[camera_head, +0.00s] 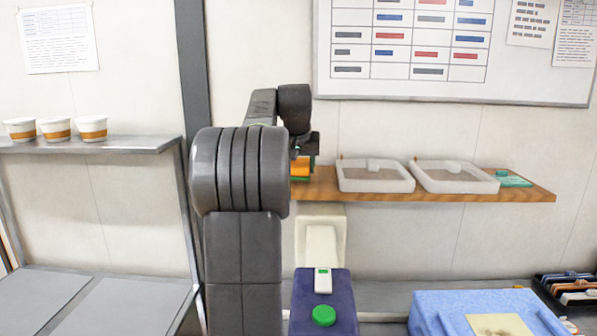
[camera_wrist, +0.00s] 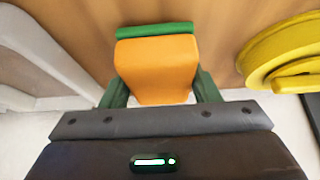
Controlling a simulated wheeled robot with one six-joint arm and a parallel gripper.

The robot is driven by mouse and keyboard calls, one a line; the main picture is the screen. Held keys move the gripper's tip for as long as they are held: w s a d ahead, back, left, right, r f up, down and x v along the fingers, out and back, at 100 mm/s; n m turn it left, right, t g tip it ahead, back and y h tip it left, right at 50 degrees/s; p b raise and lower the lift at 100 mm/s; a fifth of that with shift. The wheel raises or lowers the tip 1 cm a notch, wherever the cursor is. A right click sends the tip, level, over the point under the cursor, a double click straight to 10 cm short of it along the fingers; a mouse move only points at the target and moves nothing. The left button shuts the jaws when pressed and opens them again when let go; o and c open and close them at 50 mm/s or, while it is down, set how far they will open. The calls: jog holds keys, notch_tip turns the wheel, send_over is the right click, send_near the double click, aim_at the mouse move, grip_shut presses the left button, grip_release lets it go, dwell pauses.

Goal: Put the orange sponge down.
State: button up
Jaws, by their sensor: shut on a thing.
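The orange sponge (camera_wrist: 155,68) has a green layer along its far edge. In the wrist view it sits between the two dark green fingers of my gripper (camera_wrist: 159,92), which are shut on its sides. In the head view the orange sponge (camera_head: 300,167) shows just under my gripper (camera_head: 305,150), at the left end of the wooden shelf (camera_head: 420,197). My arm hides part of it. The brown wood fills the background behind the sponge in the wrist view. I cannot tell whether the sponge touches the shelf.
A yellow rounded object (camera_wrist: 285,55) lies right of the sponge in the wrist view. Cups (camera_head: 56,129) stand on the left metal shelf.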

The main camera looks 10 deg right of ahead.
jog(key=shift+f, duration=0.75)
jog(key=shift+f, duration=0.2)
jog(key=o, duration=0.9)
jog(key=shift+r, duration=0.1)
jog(key=shift+r, duration=0.25)
jog(key=v, duration=1.1)
jog(key=shift+s+r, duration=0.15)
jog(key=shift+r, duration=0.15)
